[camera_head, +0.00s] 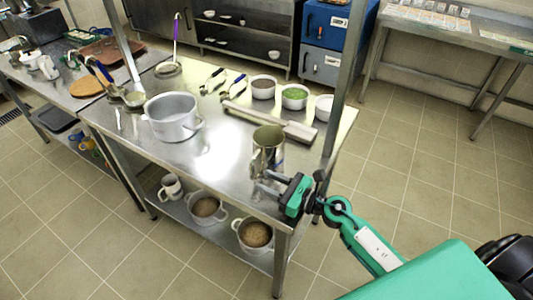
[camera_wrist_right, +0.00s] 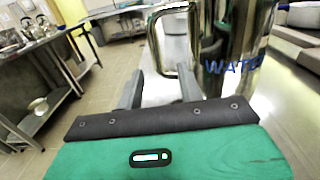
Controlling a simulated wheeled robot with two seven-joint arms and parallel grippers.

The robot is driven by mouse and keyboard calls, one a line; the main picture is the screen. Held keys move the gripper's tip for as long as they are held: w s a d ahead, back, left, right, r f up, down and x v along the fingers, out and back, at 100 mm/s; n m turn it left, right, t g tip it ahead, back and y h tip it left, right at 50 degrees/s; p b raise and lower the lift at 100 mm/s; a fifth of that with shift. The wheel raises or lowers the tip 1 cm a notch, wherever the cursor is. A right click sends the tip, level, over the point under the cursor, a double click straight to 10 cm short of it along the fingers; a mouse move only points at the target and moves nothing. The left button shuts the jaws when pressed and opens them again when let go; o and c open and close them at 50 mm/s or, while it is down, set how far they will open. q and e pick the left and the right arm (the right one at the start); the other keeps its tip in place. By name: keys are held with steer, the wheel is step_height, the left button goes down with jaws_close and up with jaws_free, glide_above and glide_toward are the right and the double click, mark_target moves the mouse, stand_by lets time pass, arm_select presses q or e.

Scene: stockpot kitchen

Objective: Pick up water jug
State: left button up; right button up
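The water jug (camera_head: 268,148) is a shiny metal jug standing upright near the right front corner of the steel table. My left gripper is not in view.
A large pot (camera_head: 172,117) stands to the left. Bowls (camera_head: 295,97) and ladles stand farther back. A table post (camera_head: 343,90) rises right of the jug. Pots (camera_head: 255,234) sit on the lower shelf.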

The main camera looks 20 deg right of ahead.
mark_target(254, 176)
steer(key=shift+x, duration=0.9)
steer(key=shift+w+a+r+p, duration=0.25)
steer(key=shift+w+a+p, duration=0.1)
steer(key=shift+p, duration=0.15)
steer(key=p+x, duration=0.1)
steer(key=x, duration=0.2)
steer(key=shift+w+a+r, duration=0.1)
steer(key=shift+w+a, duration=0.15)
steer(key=shift+a, duration=0.05)
steer(key=shift+w+a+p, duration=0.25)
steer(key=shift+w+p, duration=0.05)
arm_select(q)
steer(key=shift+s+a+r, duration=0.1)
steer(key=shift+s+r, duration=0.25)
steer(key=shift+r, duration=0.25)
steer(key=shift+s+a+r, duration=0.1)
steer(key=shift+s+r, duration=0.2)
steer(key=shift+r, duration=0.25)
arm_select(e)
jaws_close()
